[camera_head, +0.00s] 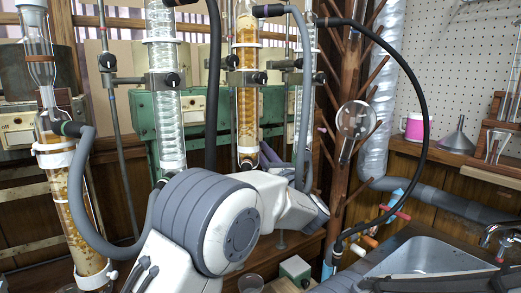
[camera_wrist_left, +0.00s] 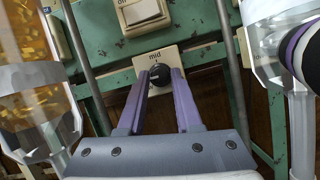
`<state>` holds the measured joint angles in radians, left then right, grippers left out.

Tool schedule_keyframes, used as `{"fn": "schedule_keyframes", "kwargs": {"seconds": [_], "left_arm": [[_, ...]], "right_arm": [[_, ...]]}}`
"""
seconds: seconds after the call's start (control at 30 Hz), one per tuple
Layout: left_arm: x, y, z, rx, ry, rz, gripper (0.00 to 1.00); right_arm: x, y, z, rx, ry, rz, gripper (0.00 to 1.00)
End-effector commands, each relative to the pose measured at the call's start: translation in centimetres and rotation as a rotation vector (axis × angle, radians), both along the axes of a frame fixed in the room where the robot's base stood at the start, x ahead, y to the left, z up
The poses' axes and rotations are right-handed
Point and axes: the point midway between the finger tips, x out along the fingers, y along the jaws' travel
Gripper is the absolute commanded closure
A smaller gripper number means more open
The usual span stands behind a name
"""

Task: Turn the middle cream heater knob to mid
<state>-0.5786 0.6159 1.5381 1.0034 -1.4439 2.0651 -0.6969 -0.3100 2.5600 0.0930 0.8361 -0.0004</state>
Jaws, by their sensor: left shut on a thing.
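In the left wrist view, a round black knob (camera_wrist_left: 160,74) sits on a cream plate (camera_wrist_left: 171,57) marked "mid" above it. The plate is on a worn green panel (camera_wrist_left: 196,20). My left gripper (camera_wrist_left: 160,82) has its two purple fingers on either side of the knob and is shut on it. A small light mark shows near the knob's top, but its exact direction is hard to read. In the head view my left arm covers the knob and most of the gripper. My right gripper is in neither view.
Glass columns (camera_head: 246,90) with amber packing and a clear coil column (camera_head: 166,100) stand close around my arm. Grey hoses (camera_head: 100,240) loop nearby. A cream switch (camera_wrist_left: 145,12) is above the knob. A metal sink (camera_head: 425,262) is at the right.

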Motion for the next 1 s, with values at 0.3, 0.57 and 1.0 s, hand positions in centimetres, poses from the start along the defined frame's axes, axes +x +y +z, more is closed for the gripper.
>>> {"fn": "schedule_keyframes", "kwargs": {"seconds": [0.3,0.57,1.0], "left_arm": [[-0.2,0.1,-0.3,0.155,0.112,-0.001,1.00],[-0.1,0.1,0.0,0.202,0.147,0.000,1.00],[-0.1,0.1,0.0,0.200,0.145,0.000,0.37]], "right_arm": [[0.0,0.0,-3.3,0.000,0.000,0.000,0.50],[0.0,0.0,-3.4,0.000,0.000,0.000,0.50],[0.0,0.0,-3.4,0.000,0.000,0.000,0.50]]}}
